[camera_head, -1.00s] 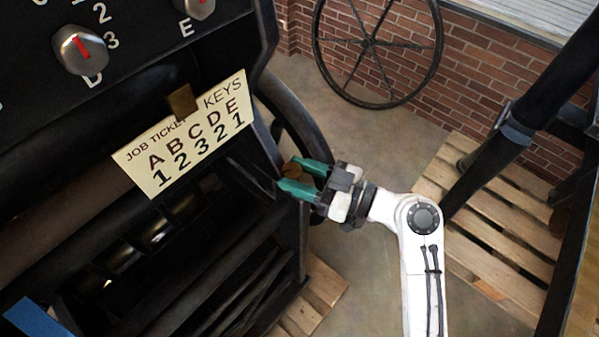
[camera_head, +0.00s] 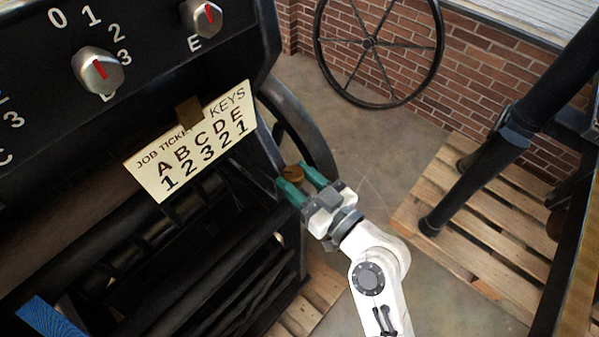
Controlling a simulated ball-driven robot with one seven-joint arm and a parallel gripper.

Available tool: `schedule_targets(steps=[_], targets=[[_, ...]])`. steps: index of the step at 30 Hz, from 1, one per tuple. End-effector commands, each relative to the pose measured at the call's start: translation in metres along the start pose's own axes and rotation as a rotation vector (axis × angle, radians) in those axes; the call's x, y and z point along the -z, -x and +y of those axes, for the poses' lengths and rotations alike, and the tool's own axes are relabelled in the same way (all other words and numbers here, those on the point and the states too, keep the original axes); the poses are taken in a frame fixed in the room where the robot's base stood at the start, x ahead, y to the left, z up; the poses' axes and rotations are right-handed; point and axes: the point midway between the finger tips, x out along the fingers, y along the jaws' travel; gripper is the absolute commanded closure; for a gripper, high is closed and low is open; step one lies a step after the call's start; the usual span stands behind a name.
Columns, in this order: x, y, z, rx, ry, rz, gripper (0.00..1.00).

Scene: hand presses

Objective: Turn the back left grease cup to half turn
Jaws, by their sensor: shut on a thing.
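A small brass grease cup (camera_head: 293,173) sits on the right side of the black press (camera_head: 262,160), near the big curved wheel. My gripper (camera_head: 296,184) has its two green fingers around the cup, one on each side, and is shut on it. The cup's slot or mark is too small to read, so its angle cannot be told. Part of the cup is hidden by the fingers. No other grease cup can be made out in this view.
A job ticket card (camera_head: 195,143) hangs on the press, left of my gripper. Knobs D (camera_head: 98,70) and E (camera_head: 201,17) are above. A spoked wheel (camera_head: 372,42) leans by the brick wall. A wooden pallet (camera_head: 490,225) and black frame stand at right. Bare floor lies between.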

Motion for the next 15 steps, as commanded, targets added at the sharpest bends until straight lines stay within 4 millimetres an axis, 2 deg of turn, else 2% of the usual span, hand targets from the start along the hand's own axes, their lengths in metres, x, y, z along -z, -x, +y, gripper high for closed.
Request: schedule_targets(steps=[15], targets=[[0.0002, 0.0002, -0.0017, -0.135, 0.000, -0.002, 0.88]])
